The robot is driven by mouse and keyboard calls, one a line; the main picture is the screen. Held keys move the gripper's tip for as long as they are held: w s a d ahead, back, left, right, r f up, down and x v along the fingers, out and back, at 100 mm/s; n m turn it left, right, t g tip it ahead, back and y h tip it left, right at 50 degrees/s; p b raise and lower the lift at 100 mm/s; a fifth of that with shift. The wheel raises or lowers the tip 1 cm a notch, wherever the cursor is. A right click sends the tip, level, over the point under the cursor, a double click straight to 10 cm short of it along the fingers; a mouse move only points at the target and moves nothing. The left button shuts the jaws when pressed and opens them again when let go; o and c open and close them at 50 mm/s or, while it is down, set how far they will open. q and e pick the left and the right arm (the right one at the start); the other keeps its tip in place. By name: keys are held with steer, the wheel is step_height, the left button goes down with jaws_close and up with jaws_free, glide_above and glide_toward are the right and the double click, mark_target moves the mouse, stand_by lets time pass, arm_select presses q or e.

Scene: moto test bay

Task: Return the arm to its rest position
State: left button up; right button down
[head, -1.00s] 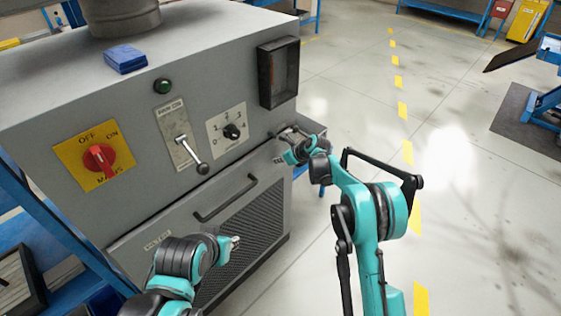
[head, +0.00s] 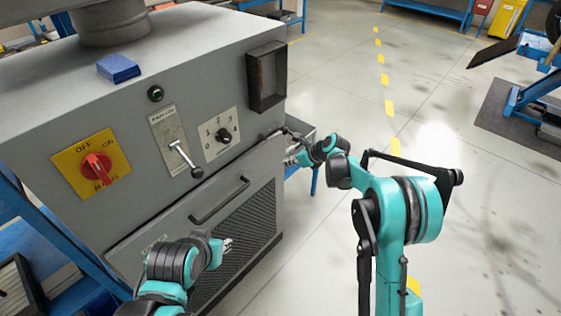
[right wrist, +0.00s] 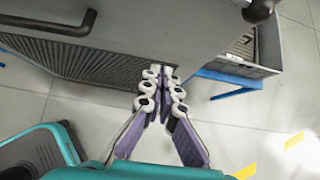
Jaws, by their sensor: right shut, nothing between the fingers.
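My right arm, teal and black, reaches in from the lower right of the head view. My right gripper (head: 291,161) is beside the right front edge of the grey cabinet (head: 215,85), partly hidden by its own wrist. In the right wrist view its fingers (right wrist: 162,76) are together and empty, in front of the cabinet. I cannot tell how close the tips are to it. My left gripper (head: 226,246) is low in front of the cabinet's mesh door (head: 245,235), and its finger opening is too small to judge.
The cabinet front carries a red mains switch (head: 97,166), a lever (head: 185,158), a rotary selector (head: 224,135), a door handle (head: 220,200) and a black open box (head: 266,76). A blue block (head: 118,68) lies on top.

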steer(key=s+d+r+n+h, duration=0.2)
steer(key=s+d+r+n, duration=0.4)
steer(key=s, duration=0.4)
steer(key=s+d+r+n+h, duration=0.2)
steer(key=s+d+r+n, duration=0.35)
steer(key=s+r, duration=0.3)
steer(key=s+d+f+n+h, duration=0.1)
steer(key=s+d+f+n, duration=0.1)
steer(key=s+d+n, duration=0.2)
steer(key=s+d+f+n+t+h, duration=0.1)
steer(key=s+d+n, duration=0.3)
steer(key=s+n, duration=0.6)
steer(key=s+f+h, duration=0.1)
steer(key=s, duration=0.6)
steer(key=shift+t, duration=0.3)
steer(key=shift+a, duration=0.1)
